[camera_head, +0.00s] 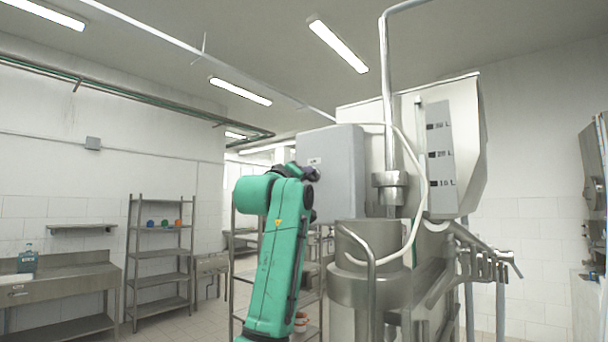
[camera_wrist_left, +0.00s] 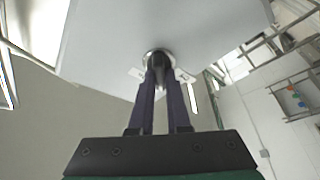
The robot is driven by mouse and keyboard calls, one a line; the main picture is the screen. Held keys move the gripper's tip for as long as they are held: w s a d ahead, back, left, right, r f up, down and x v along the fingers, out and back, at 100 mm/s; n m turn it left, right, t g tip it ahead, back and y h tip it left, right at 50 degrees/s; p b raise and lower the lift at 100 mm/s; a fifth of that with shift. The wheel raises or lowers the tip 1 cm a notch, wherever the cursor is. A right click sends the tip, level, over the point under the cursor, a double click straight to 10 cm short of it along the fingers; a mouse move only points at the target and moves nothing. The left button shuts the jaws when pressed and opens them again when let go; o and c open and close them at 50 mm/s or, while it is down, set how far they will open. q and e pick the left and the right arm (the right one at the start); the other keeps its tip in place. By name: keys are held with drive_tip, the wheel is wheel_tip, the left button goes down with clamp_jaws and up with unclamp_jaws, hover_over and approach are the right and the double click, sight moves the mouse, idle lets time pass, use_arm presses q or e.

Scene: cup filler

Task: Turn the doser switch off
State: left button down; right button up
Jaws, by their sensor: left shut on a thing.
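The doser switch (camera_wrist_left: 158,56) is a round knob with a pale metal ring on the face of a grey control box (camera_head: 338,165). Small white labels sit on both sides of the knob in the left wrist view. My left gripper (camera_wrist_left: 162,78) has its two dark fingers close together on the knob, shut on it. In the head view my left gripper (camera_head: 309,173) is at the left side of the box, and the switch is hidden there. I cannot read which setting the knob points to. My right gripper is in neither view.
A large steel hopper (camera_head: 460,150) and pipes stand behind and right of the box. A steel cylinder (camera_head: 365,285) is below it. A shelf rack (camera_head: 160,258) and a steel counter (camera_head: 60,275) stand at the left wall, with open floor before them.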

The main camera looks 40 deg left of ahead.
use_arm(q)
drive_tip(key=n+g, duration=0.2)
drive_tip(key=n, duration=0.2)
drive_tip(key=n+g, duration=0.1)
drive_tip(key=n, duration=0.4)
drive_tip(key=shift+n+g+y, duration=0.3)
drive_tip(key=shift+g+y, duration=0.1)
drive_tip(key=c, duration=0.9)
unclamp_jaws()
drive_tip(key=shift+w+d, duration=0.1)
drive_tip(key=shift+w, duration=0.05)
